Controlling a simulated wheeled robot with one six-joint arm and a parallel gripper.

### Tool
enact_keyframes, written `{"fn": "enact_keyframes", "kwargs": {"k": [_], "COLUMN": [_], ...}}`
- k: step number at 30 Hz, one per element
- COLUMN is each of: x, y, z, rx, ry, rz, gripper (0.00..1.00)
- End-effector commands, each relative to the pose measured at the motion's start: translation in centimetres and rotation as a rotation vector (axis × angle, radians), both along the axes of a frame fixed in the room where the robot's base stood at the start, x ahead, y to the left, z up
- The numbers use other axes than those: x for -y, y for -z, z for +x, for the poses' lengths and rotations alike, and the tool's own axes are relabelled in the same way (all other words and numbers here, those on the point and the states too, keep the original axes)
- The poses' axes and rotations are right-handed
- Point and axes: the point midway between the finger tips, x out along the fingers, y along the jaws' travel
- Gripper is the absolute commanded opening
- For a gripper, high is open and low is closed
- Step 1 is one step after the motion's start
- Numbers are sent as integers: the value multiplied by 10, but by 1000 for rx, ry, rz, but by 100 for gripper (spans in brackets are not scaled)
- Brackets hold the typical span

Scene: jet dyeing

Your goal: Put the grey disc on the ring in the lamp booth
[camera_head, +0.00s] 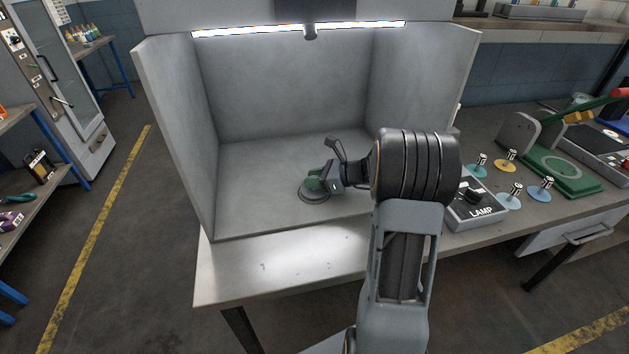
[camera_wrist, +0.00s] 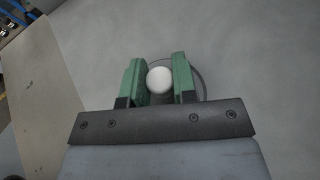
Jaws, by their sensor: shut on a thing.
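The grey disc (camera_head: 316,197) is inside the lamp booth (camera_head: 290,95), low over the booth floor and right of its middle. My gripper (camera_head: 317,181) has green fingers and is shut on the disc's upright knob. In the wrist view the knob's white round top (camera_wrist: 160,80) sits between the two green fingers, with a curved edge of the grey disc (camera_wrist: 203,83) showing beside the right finger. The ring cannot be told apart from the disc, which seems to cover it. I cannot tell whether the disc rests on it or hangs just above.
Booth walls stand left, behind and right of my arm, with a lit lamp strip (camera_head: 300,30) above. The booth floor left of the disc is clear. A LAMP switch box (camera_head: 475,205), several coloured knobbed discs and a green press (camera_head: 560,170) stand on the bench at right.

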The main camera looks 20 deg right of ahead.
Motion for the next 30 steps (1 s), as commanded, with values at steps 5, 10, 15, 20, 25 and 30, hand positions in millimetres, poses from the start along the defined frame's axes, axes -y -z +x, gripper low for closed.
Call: {"fn": "enact_keyframes", "kwargs": {"k": [5, 10, 15, 20, 25, 30], "x": [0, 0, 0, 0, 0, 0], "y": [6, 7, 10, 10, 10, 7], "z": [0, 0, 0, 0, 0, 0], "rx": [2, 1, 1, 1, 1, 2], "ry": [0, 0, 0, 0, 0, -1], "rz": [-1, 0, -1, -1, -1, 0], "gripper": [2, 2, 30, 45, 52, 52]}}
